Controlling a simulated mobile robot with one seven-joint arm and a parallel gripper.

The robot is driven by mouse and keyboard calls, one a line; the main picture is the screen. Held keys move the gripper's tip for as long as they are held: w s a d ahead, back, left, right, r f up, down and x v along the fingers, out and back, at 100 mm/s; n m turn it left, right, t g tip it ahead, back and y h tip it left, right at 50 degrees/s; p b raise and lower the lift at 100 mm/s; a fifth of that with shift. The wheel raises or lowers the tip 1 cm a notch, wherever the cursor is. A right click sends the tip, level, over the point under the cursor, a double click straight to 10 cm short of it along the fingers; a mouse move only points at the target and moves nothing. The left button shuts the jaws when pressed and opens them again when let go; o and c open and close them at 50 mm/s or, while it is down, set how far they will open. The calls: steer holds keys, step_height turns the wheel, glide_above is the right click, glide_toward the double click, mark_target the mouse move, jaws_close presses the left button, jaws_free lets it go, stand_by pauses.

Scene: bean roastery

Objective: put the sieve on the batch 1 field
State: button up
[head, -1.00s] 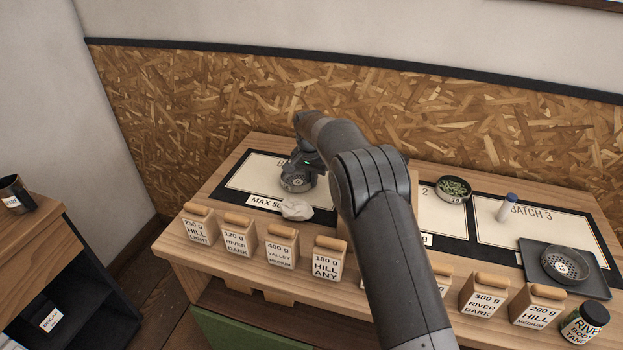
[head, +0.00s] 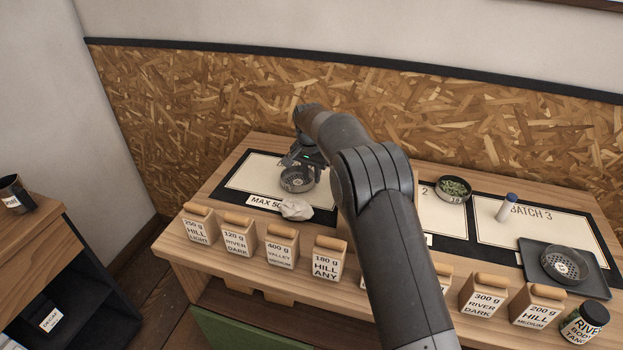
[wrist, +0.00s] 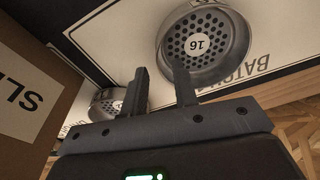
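The round grey sieve (head: 296,182) with a perforated bottom sits on the pale left-hand field (head: 245,180) on the table. The field's name is mostly hidden by my arm in the head view. In the wrist view, a sieve (wrist: 205,45) with a "16" label lies flat on a pale card, beside lettering that reads partly "BATCH". My gripper (head: 307,160) is just above and behind the sieve in the head view. Its two fingers (wrist: 160,78) are apart with nothing between them in the wrist view, clear of the sieve.
Several labelled bean boxes (head: 282,246) line the table front.

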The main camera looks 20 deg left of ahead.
step_height(320, 180, up, 10)
steer(key=s, duration=0.1)
steer(key=shift+s+d, duration=0.1)
steer(key=s+d+r+t, duration=0.1)
steer(key=s+d+r, duration=0.35)
steer(key=d, duration=0.35)
steer(key=s+d+r, duration=0.4)
steer(key=d+r, duration=0.2)
steer(key=d, duration=0.2)
steer(key=s+d+r+t, duration=0.1)
steer(key=s+d+r, duration=0.3)
steer(key=d+r, duration=0.3)
steer(key=s+d+f+n+t, duration=0.1)
steer(key=s+d, duration=1)
steer(key=s, duration=0.3)
steer(key=s+d+f, duration=0.2)
steer(key=s+f, duration=0.1)
steer(key=s, duration=0.3)
steer(key=s+d+f+n+t, duration=0.1)
steer(key=s+d+f, duration=0.2)
steer(key=s, duration=0.4)
steer(key=shift+s+d+f, duration=0.15)
steer(key=shift+s+f, duration=0.05)
steer(key=shift+f, duration=0.25)
steer(key=shift+o, duration=0.2)
